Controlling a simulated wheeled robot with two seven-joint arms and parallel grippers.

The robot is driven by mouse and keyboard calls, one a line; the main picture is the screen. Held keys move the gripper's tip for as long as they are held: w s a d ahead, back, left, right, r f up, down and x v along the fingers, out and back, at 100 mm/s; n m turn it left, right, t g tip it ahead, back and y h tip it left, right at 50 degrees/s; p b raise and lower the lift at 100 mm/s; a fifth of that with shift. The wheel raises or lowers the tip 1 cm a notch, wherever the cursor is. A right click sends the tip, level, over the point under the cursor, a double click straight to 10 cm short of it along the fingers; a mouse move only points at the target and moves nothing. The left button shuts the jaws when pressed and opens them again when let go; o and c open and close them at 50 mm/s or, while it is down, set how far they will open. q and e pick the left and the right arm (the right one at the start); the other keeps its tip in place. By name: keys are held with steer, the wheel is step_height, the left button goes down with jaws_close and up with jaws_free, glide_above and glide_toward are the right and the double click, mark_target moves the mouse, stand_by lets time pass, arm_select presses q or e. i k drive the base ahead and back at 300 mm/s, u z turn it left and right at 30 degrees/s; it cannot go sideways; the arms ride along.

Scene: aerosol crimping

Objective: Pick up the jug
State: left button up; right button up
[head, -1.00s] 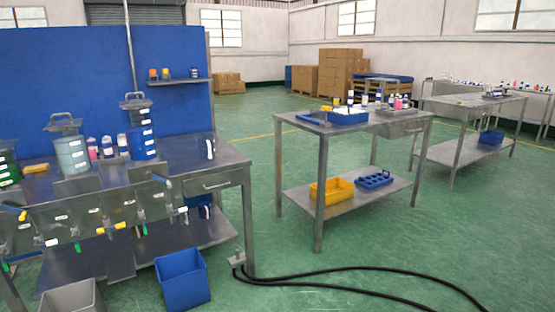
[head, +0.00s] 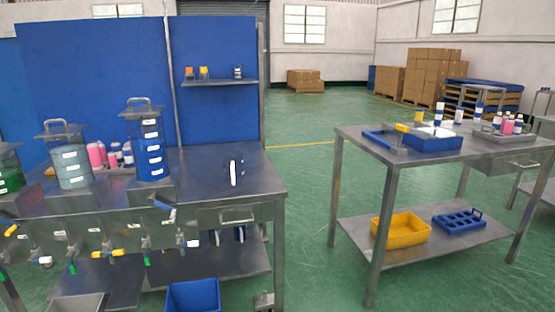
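What looks like the jug (head: 234,172) stands upright near the right end of the left metal bench (head: 262,182). It looks clear or dark, with a bright white upright strip, and its outline blends into the bench and the blue panel behind. Neither of my grippers shows in the head view, and nothing is touching the jug.
Large lidded tanks, one blue (head: 149,150) and one grey (head: 71,168), stand left of the jug, with taps below the bench edge. A blue bin (head: 193,296) is on the floor in front. A second table (head: 360,143) stands right, across a clear green aisle.

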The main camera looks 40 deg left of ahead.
mark_target(232, 161)
steer(key=u, duration=0.4)
steer(key=i, duration=1.35)
steer(key=u, duration=1)
